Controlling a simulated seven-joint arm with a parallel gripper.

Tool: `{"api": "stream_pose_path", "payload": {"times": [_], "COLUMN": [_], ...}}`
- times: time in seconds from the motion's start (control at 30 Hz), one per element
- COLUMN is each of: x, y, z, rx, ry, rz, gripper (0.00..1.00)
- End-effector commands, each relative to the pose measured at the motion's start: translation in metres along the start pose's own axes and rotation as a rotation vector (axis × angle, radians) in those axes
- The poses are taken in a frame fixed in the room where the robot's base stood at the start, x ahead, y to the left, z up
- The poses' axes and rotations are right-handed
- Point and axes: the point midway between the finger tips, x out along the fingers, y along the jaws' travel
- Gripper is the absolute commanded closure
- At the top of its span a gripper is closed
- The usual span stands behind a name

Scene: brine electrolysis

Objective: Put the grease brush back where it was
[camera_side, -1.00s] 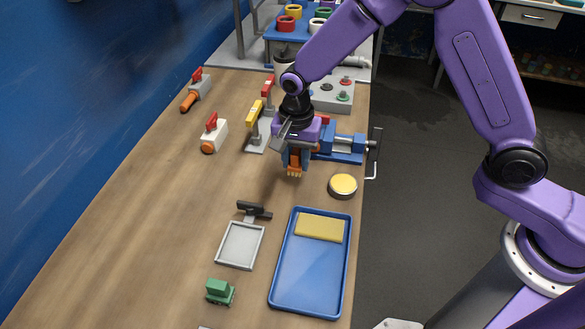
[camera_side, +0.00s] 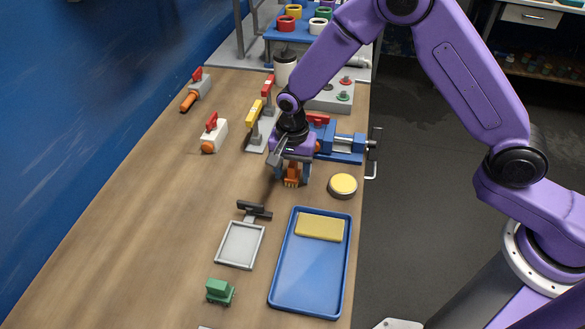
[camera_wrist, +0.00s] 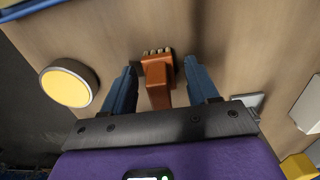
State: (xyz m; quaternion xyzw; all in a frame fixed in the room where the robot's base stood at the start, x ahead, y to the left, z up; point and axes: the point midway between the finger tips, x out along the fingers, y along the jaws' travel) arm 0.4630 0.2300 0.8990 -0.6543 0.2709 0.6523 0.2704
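The grease brush (camera_side: 291,174) is orange with pale bristles. It is upright on or just above the wooden bench, left of the round yellow-topped tin (camera_side: 342,185); I cannot tell whether it touches the bench. My gripper (camera_side: 292,173) is directly over the brush, with one blue finger on either side of it. In the wrist view the brush (camera_wrist: 157,82) is between the fingertips of my gripper (camera_wrist: 164,75), with visible gaps on both sides, so the fingers are open. The tin (camera_wrist: 69,86) is to the left there.
A blue tray (camera_side: 305,275) with a yellow block (camera_side: 320,227) and a grey framed plate (camera_side: 240,245) lie in front. A blue vise (camera_side: 345,146) is close behind my gripper. Red-handled valves (camera_side: 213,134) stand at left. The left bench is mostly clear.

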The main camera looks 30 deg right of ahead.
Motion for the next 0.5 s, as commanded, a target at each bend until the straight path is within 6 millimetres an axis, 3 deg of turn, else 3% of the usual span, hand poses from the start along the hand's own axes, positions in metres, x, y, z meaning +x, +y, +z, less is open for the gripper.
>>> {"api": "stream_pose_path", "payload": {"times": [0.33,0.5], "x": [-0.003,-0.022], "y": [0.000,-0.001], "z": [0.000,0.000], "rx": [0.000,0.000], "ry": [0.000,0.001], "rz": [-0.001,-0.004], "gripper": [0.41,0.41]}}
